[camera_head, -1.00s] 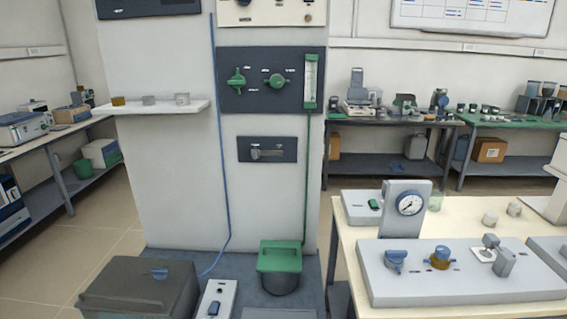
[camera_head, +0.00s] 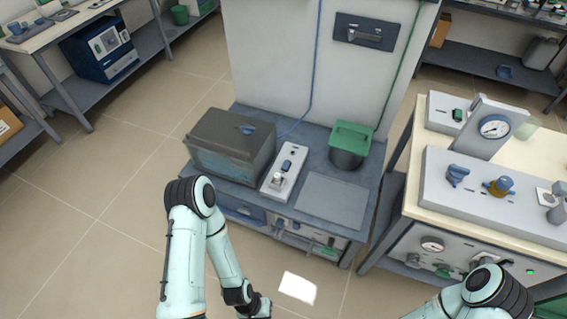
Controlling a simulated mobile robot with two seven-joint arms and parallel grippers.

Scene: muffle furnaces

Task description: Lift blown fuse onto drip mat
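A flat grey mat (camera_head: 338,196), which looks like the drip mat, lies on the low bench in front of the column. I cannot identify the blown fuse for certain. A small pale metallic piece (camera_head: 277,180) stands at the front of the white switch box (camera_head: 291,160), left of the mat. My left arm comes in at lower left, and its dark gripper end (camera_head: 257,307) is low at the bottom edge, in front of and below the bench; its fingers are not clear. My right arm shows at bottom right, with its gripper out of view.
A dark lidded box (camera_head: 228,147) stands left of the switch box, and a green-lidded pot (camera_head: 349,143) stands behind the mat. A cream table (camera_head: 540,150) with a gauge (camera_head: 494,127) and a knob panel is at right. A white patch (camera_head: 297,288) shows on the floor. The floor at left is open.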

